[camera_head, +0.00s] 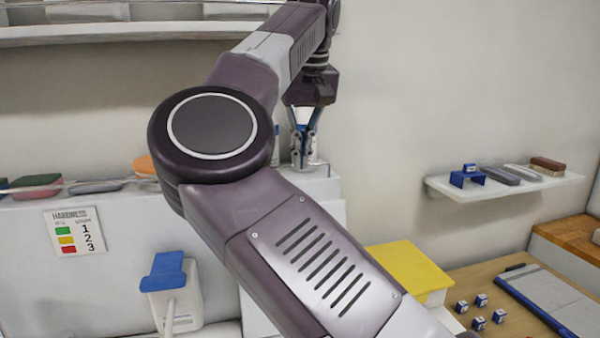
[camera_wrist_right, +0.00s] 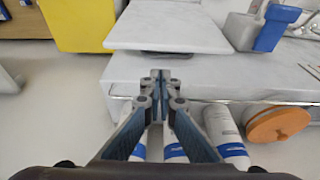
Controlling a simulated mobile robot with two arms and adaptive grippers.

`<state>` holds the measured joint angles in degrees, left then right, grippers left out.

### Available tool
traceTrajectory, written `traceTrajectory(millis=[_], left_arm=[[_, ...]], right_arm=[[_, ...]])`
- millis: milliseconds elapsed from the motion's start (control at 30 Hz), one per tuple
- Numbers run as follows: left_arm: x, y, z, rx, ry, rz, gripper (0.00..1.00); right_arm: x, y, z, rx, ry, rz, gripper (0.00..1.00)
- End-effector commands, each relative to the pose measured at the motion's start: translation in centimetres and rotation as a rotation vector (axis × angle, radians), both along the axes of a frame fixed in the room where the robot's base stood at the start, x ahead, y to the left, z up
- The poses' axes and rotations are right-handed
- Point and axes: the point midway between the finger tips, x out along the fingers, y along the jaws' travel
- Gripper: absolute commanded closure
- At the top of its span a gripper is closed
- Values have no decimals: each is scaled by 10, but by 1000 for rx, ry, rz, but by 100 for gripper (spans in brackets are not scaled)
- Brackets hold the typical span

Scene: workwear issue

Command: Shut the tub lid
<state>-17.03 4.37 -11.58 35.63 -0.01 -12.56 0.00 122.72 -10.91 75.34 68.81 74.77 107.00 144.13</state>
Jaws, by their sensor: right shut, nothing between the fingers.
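My right gripper (camera_head: 304,150) is above the white block behind my arm. In the wrist view its fingers (camera_wrist_right: 160,78) are together with nothing between them. Below and beyond them is a pale slab (camera_wrist_right: 170,27), perhaps a lid, over a pale surface; I cannot tell if it is hinged or shut. A yellow box (camera_head: 407,268) with a flat top stands right of my arm; it also shows in the wrist view (camera_wrist_right: 82,24). A white container with a blue part (camera_head: 168,270) is at lower left. I cannot tell for certain which is the tub. My left gripper is not visible.
My right arm covers the middle of the head view. Several white bottles (camera_wrist_right: 222,130) and an orange disc (camera_wrist_right: 279,124) sit near a thin rail. A wall shelf (camera_head: 510,184) holds small items. Several small blue-and-white cubes (camera_head: 478,323) lie on the table.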

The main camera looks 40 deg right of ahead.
Motion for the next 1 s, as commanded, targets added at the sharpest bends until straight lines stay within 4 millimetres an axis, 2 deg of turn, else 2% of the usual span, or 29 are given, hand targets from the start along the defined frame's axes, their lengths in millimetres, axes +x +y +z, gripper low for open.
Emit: traceTrajectory(millis=[233, 500, 667, 1000], left_arm=[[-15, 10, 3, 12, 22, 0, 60], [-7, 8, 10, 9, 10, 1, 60], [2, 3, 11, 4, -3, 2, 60], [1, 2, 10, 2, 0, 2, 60]], right_arm=[[9, -6, -43, -3, 6, -2, 100], [18, -12, -80, -7, 5, -1, 100], [20, -13, -88, -7, 4, 1, 100], [20, -14, -89, -8, 3, 0, 100]])
